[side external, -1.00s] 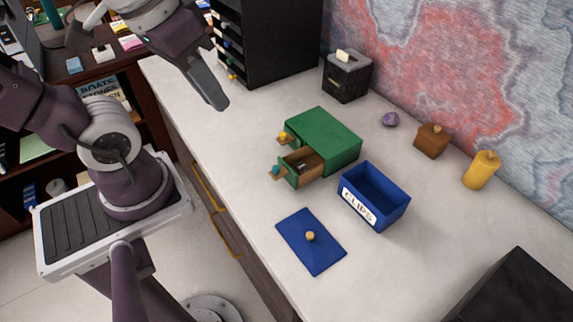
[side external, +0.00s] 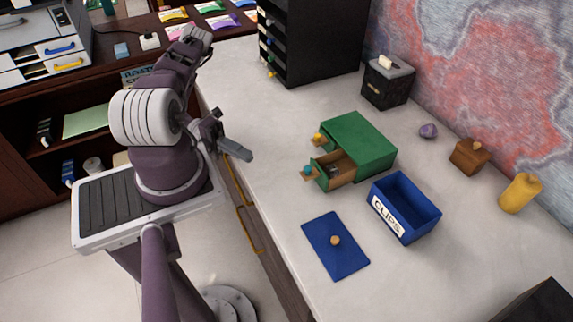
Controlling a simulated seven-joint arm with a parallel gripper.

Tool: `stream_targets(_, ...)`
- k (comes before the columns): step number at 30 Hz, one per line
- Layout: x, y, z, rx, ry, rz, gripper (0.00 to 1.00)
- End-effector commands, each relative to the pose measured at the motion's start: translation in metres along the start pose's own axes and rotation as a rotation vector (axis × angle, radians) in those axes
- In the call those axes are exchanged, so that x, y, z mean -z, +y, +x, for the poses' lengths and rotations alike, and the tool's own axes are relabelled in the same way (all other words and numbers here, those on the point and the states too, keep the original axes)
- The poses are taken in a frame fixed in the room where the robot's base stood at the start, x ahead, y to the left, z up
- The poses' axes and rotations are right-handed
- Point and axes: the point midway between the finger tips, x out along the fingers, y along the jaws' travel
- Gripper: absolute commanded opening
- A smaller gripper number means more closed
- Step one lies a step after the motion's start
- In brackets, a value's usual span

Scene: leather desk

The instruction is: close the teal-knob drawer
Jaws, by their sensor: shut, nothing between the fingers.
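The small green drawer cabinet (side external: 368,136) sits on the pale desk top. Its drawer with the teal knob (side external: 307,171) is pulled out toward the left, showing a brown interior (side external: 340,168) with a small dark item inside. The yellow knob (side external: 318,138) above belongs to another drawer, which looks shut or nearly so. My gripper (side external: 249,157) is shut and empty, at the desk's left edge, to the left of the teal knob and apart from it, pointing toward the cabinet side.
A blue open bin labelled CLIPS (side external: 405,208) stands right of the cabinet, near the drawer. A blue lid (side external: 336,262) with a wooden knob lies in front. A black tiered organizer (side external: 318,35) and dark box (side external: 388,85) stand behind. Desk between gripper and drawer is clear.

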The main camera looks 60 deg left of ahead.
Motion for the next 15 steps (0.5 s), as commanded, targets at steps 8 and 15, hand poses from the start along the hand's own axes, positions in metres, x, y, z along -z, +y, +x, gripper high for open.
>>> stream_targets(8, 0.001, 0.000, 0.045, 0.005, 0.002, -0.008, 0.00)
stream_targets(15, 0.001, 0.000, 0.098, 0.004, 0.004, -0.005, 0.00)
